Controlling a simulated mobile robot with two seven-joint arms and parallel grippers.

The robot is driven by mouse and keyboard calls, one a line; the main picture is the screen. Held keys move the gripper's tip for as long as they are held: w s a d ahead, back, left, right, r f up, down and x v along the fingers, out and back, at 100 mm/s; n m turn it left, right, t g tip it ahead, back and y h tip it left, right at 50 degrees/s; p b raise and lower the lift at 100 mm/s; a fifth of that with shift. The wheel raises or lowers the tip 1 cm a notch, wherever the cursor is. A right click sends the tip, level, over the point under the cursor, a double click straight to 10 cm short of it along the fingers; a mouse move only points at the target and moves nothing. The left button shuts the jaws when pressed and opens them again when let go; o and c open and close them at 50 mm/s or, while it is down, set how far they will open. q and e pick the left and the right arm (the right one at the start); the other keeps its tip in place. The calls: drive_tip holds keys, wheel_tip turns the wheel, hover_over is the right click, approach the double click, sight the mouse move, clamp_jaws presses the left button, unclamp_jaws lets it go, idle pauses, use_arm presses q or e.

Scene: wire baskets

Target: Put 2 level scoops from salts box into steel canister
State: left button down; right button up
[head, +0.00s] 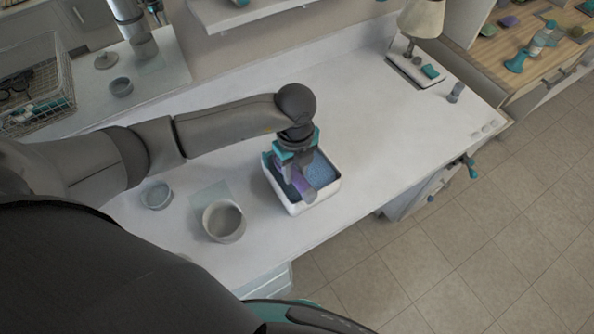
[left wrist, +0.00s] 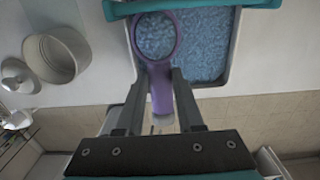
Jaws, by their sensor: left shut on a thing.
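The salts box (head: 327,195) is a white open box of blue granules on the counter; the left wrist view shows its rim (left wrist: 226,78) too. My left gripper (head: 293,176) is over the box, shut on the handle of a purple scoop (left wrist: 159,88). The scoop's round bowl lies over or in the blue salts, with blue showing inside its rim; I cannot tell how full it is. The steel canister (head: 223,221), an open grey cylinder, stands left of the box; it also shows in the left wrist view (left wrist: 57,55). My right gripper is out of view.
A knobbed lid (left wrist: 20,76) lies beside the canister. A shallow grey-blue dish (head: 157,195) stands farther left. A wire basket (head: 38,85) is at the far left, a lamp (head: 420,20) at the back right. The counter right of the box is clear.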

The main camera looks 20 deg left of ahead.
use_arm(q)
drive_tip(key=shift+w+a, duration=0.25)
drive_tip(key=shift+a, duration=0.1)
idle(0.3)
drive_tip(key=shift+w+a, duration=0.1)
drive_tip(key=shift+a, duration=0.05)
drive_tip(key=shift+w+a, duration=0.15)
drive_tip(key=shift+a, duration=0.05)
idle(0.4)
drive_tip(key=shift+w+a, duration=0.15)
drive_tip(key=shift+a, duration=0.05)
drive_tip(key=shift+w+a, duration=0.15)
idle(0.4)
drive_tip(key=shift+w+a, duration=0.15)
drive_tip(key=shift+a, duration=0.05)
drive_tip(key=shift+w+a+b, duration=0.15)
drive_tip(key=shift+a+b, duration=0.05)
drive_tip(key=shift+b, duration=0.1)
